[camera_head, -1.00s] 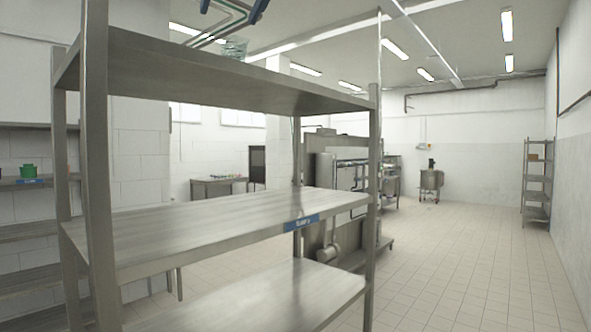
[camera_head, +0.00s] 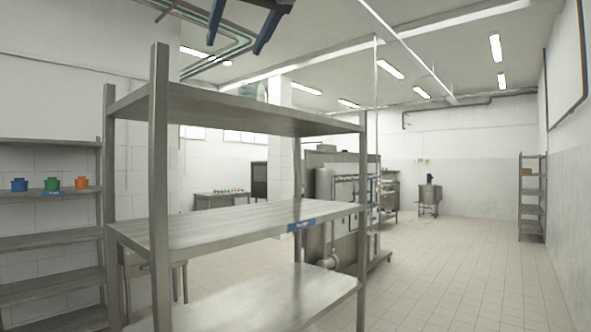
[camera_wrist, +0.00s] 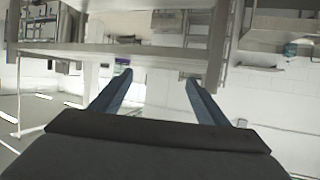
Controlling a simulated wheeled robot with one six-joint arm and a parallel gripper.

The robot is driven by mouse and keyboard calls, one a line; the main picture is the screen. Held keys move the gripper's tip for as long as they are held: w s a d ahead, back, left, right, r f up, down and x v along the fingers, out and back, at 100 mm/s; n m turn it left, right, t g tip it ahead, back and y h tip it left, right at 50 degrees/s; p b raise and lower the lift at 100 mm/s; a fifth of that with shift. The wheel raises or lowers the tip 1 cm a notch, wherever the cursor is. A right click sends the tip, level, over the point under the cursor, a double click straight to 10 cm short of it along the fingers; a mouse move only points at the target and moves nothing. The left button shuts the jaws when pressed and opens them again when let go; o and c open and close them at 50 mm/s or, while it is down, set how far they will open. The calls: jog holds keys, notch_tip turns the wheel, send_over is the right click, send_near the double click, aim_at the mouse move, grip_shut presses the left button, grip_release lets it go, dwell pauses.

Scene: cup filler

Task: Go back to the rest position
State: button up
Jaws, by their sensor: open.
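My gripper (camera_head: 236,42) shows at the top edge of the head view, above the metal shelf unit. Its two dark blue fingers are apart with nothing between them. In the wrist view the fingers (camera_wrist: 157,79) are spread and empty, and the room looks upside down. A clear, glass-like cup (camera_head: 254,89) stands on the top board of the near shelf unit (camera_head: 205,104), below and apart from the gripper. It is faint against the wall.
The near shelf unit stands close in front, with a blue label (camera_head: 301,224) on its middle board. A left shelf (camera_head: 50,192) holds a blue pot (camera_head: 19,185), a green pot (camera_head: 51,184) and an orange pot (camera_head: 81,183). Tiled floor (camera_head: 450,270) is open at the right.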

jog(key=w+d+f+m+g+h+b, duration=0.1)
jog(key=w+d+f+g+h, duration=0.3)
jog(key=f, duration=1.1)
jog(key=w+d+f+m+t+y+b, duration=0.15)
jog(key=d+f, duration=0.45)
jog(key=f, duration=0.8)
jog(key=w+d+f+g+h+b, duration=0.1)
jog(key=w+d+f+g+h, duration=0.2)
jog(key=f, duration=1.2)
jog(key=s+d+f+m+g+b, duration=0.1)
jog(key=s+d+f, duration=0.35)
jog(key=f, duration=0.55)
jog(key=s+d+f+m+g+b, duration=0.1)
jog(key=s+d+f, duration=0.2)
jog(key=d+f, duration=0.45)
jog(key=s+d+f+m+g+h+b, duration=0.1)
jog(key=s+d+f+g, duration=0.2)
jog(key=s+f, duration=1.2)
jog(key=d+f, duration=0.3)
jog(key=shift+s, duration=0.25)
jog(key=shift+d, duration=0.1)
